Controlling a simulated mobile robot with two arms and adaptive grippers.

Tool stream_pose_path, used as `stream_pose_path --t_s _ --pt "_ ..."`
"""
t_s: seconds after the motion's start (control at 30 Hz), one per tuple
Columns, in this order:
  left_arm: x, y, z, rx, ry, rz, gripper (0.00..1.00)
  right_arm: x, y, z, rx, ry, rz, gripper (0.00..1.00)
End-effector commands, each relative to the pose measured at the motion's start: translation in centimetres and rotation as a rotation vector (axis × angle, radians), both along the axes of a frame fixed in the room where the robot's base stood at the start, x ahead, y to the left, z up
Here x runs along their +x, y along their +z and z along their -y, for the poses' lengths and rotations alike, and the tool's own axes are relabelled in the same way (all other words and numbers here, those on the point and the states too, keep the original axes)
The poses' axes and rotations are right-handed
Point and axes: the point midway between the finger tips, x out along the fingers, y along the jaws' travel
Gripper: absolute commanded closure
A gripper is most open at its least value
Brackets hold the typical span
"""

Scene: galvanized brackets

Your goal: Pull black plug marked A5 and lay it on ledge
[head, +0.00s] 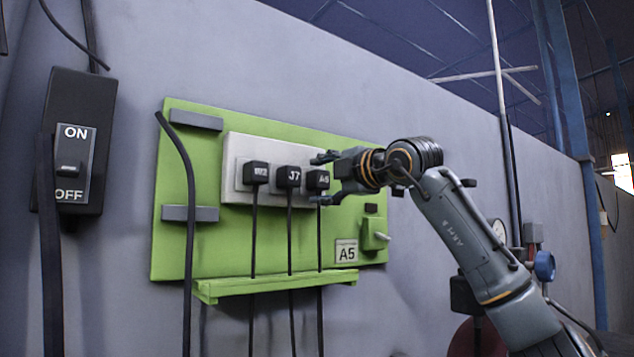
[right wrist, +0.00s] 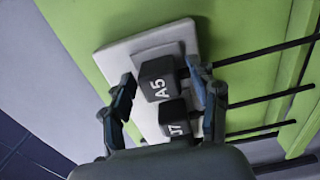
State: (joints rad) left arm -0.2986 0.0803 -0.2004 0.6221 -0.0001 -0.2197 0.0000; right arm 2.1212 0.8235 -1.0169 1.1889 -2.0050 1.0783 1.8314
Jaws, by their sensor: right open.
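The black plug marked A5 (head: 318,180) sits in the white socket panel (head: 232,155), at the right end of a row of three plugs. Its cord hangs down past the green ledge (head: 270,286). My right gripper (head: 318,178) is open around the A5 plug in the head view. In the right wrist view, the A5 plug (right wrist: 158,80) stands between the two open fingers (right wrist: 160,90), with a gap on the left side; whether the right finger touches it I cannot tell. The J7 plug (head: 288,177) is beside it. My left gripper is not in view.
The third plug (head: 256,173) sits left of J7. Cords cross the ledge. An A5 label (head: 346,251) and a small green switch box (head: 374,235) are on the green board's lower right. A black ON/OFF switch (head: 73,145) hangs at left.

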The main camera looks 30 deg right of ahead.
Motion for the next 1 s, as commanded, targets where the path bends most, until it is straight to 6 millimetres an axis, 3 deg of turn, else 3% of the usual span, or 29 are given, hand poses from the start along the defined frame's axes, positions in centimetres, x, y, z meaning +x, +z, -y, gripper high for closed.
stream_pose_path --t_s 0.67,0.93,1.0 --pt "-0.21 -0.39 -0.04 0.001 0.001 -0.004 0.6 0.01 -0.03 0.0 0.0 0.0 0.0 0.4" --pt "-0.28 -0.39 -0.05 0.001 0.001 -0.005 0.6 0.0 -0.02 0.0 0.0 0.0 0.0 0.95" --pt "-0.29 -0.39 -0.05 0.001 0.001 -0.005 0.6 0.0 -0.02 0.0 0.0 0.0 0.0 1.0"
